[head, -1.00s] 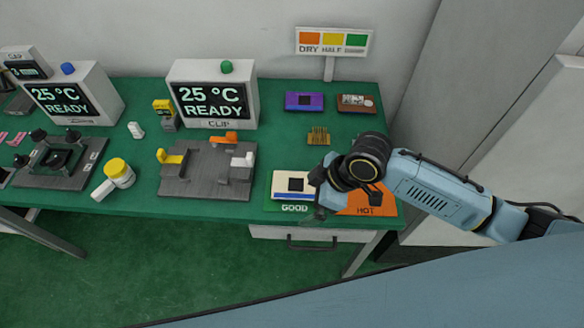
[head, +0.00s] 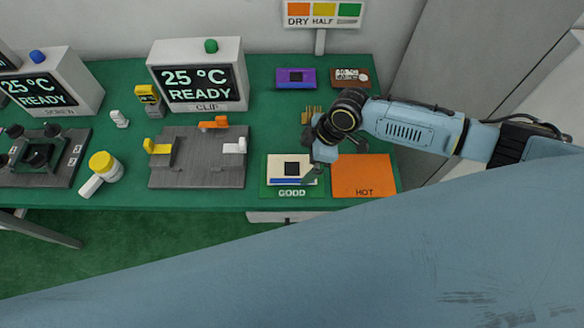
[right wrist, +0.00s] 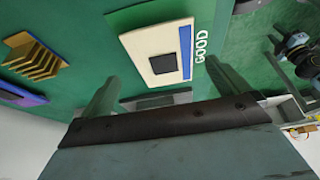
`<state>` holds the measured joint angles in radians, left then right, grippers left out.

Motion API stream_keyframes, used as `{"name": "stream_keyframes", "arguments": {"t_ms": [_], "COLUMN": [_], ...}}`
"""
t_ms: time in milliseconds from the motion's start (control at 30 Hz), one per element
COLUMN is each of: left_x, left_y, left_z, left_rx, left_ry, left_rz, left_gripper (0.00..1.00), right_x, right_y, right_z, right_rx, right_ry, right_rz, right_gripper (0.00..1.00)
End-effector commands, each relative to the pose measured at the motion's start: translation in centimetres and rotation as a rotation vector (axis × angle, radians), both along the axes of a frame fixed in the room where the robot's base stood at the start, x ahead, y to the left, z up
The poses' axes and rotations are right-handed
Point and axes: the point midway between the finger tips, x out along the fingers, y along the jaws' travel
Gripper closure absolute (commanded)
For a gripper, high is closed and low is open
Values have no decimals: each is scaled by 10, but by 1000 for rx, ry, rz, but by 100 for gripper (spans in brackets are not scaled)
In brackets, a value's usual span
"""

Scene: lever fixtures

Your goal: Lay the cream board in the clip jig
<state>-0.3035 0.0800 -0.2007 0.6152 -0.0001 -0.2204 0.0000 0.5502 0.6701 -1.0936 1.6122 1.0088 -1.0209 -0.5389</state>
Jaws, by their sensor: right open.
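The cream board (head: 275,164) has a dark square chip and a blue edge strip. It lies flat on the green GOOD mat (head: 290,195). My right gripper (head: 313,172) is at the board's right end in the head view, pointing down. In the right wrist view the right gripper (right wrist: 165,75) is open, its fingers spread on either side of the cream board (right wrist: 143,42); I cannot tell whether they touch it. The clip jig (head: 197,172) is an empty grey plate left of the mat, with yellow, orange and white clips. My left gripper is out of view.
An orange HOT mat (head: 363,178) adjoins the GOOD mat. Behind lie a purple board (head: 295,77), a brown board (head: 350,77) and a gold finned part (head: 307,114). A CLIP display (head: 199,78) stands behind the jig.

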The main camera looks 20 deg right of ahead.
Motion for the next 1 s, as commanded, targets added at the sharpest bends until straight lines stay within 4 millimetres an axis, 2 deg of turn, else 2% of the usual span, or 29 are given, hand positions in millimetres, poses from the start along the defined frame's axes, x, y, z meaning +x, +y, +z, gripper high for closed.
{"name": "stream_keyframes", "arguments": {"t_ms": [200,333,633,967,1000], "left_x": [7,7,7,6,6], "left_y": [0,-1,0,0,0], "left_z": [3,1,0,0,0], "left_rx": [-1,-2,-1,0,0], "left_ry": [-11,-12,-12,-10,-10], "left_rz": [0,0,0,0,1], "left_gripper": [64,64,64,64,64], "right_x": [0,2,3,2,3], "right_y": [22,26,27,27,27], "right_z": [-24,-39,-43,-42,-42], "right_rx": [1,0,0,0,0], "right_ry": [3,2,0,0,0], "right_rz": [1,-1,0,-1,-1], "right_gripper": [0,0,0,42,42]}}
